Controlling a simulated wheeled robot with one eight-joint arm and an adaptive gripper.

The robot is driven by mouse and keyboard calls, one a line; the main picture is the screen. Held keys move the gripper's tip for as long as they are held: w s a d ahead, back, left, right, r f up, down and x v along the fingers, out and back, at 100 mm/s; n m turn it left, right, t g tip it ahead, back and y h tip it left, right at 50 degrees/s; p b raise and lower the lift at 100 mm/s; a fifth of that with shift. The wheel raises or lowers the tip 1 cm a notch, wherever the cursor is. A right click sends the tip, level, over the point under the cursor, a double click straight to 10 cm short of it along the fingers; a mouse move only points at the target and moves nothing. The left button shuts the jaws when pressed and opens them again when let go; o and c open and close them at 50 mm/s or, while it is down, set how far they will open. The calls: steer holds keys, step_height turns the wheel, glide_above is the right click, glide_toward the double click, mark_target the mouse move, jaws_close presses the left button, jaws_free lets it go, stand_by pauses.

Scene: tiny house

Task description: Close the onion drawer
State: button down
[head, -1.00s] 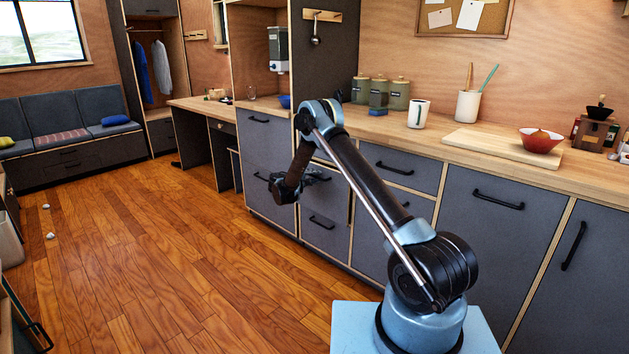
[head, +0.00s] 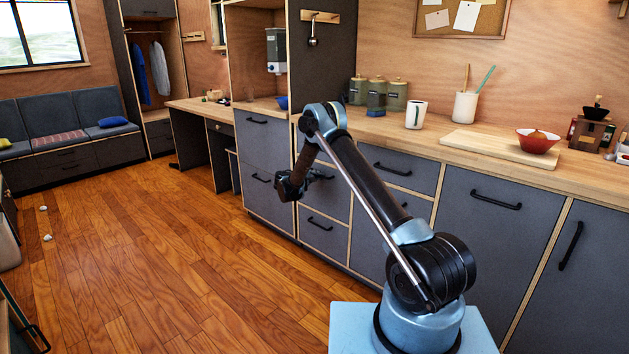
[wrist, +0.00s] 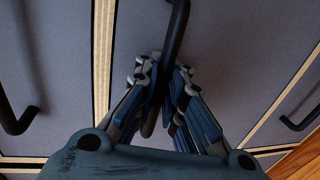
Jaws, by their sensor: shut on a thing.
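A grey drawer front (head: 338,199) in the lower cabinet run has a black bar handle (head: 320,175), partly hidden behind my gripper (head: 300,182). I cannot see inside this drawer, and no onion shows in it. In the wrist view the black handle (wrist: 178,28) runs down between the fingers of my gripper (wrist: 160,82), which is shut on it. The grey front (wrist: 225,50) fills the middle of that view. The front looks flush or nearly flush with its neighbours; a small gap is hard to judge.
Other grey fronts with black handles flank it, including a drawer below (head: 322,232) and a cupboard (head: 490,240) at right. The wooden counter (head: 400,130) above holds canisters, a mug and a red bowl (head: 538,141). The wooden floor (head: 180,260) at left is mostly clear.

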steer(key=c, duration=1.7)
jaws_free()
steer(key=shift+s+a, duration=0.1)
steer(key=v, duration=1.1)
steer(key=shift+s+a, duration=0.25)
steer(key=shift+s, duration=0.05)
steer(key=shift+r, duration=0.1)
